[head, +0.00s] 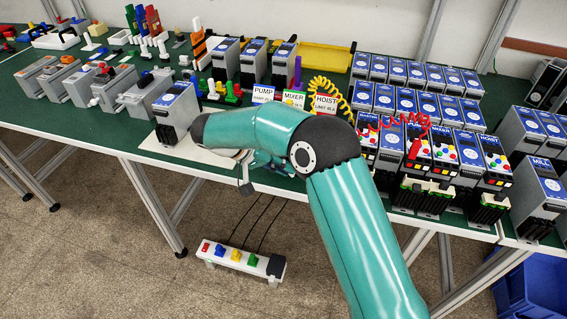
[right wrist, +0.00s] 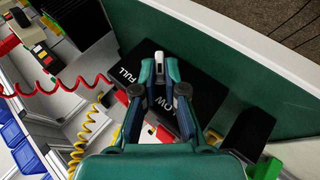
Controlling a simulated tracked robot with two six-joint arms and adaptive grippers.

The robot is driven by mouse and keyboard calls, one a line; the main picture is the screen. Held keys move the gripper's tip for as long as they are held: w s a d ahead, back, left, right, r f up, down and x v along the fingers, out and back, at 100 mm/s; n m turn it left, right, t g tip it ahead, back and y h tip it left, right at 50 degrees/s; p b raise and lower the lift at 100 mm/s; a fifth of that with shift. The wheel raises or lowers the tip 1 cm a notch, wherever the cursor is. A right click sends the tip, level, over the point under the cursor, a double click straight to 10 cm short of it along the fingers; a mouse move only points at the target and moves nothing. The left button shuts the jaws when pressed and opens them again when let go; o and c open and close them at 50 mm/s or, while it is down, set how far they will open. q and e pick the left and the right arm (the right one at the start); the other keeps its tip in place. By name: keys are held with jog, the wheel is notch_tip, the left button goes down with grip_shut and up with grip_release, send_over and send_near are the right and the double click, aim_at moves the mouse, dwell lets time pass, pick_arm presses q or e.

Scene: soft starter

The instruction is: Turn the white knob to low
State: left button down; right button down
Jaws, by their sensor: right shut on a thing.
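The white knob (right wrist: 158,57) shows in the right wrist view between the fingertips of my right gripper (right wrist: 159,74). The gripper is shut on it. The knob sits at the edge of a black panel (right wrist: 196,84) that bears the words FULL and LOW, with FULL on the left of the fingers and LOW behind and to the right of them. The fingers hide part of the panel, and I cannot tell exactly which way the knob points. In the head view my right gripper (head: 267,165) is mostly hidden under my own arm, and the knob is hidden. My left gripper is not in view.
Rows of blue-faced units (head: 408,101) stand on the green bench. A red coiled cord (head: 402,122) and a yellow coiled cord (head: 331,88) lie to the right. PUMP, MIXER and HOIST signs stand behind my arm.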

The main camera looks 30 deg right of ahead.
jog(key=shift+a+f+g, duration=0.2)
jog(key=shift+f+g, duration=0.1)
jog(key=shift+g, duration=0.1)
jog(key=shift+h, duration=0.3)
jog(key=c, duration=1.2)
grip_release()
jog(key=shift+c, duration=0.2)
jog(key=shift+r, duration=0.1)
jog(key=shift+w+a+r, duration=0.2)
jog(key=shift+a+r, duration=0.05)
jog(key=shift+r, duration=0.05)
jog(key=v, duration=1.1)
jog(key=shift+s+a+f, duration=0.1)
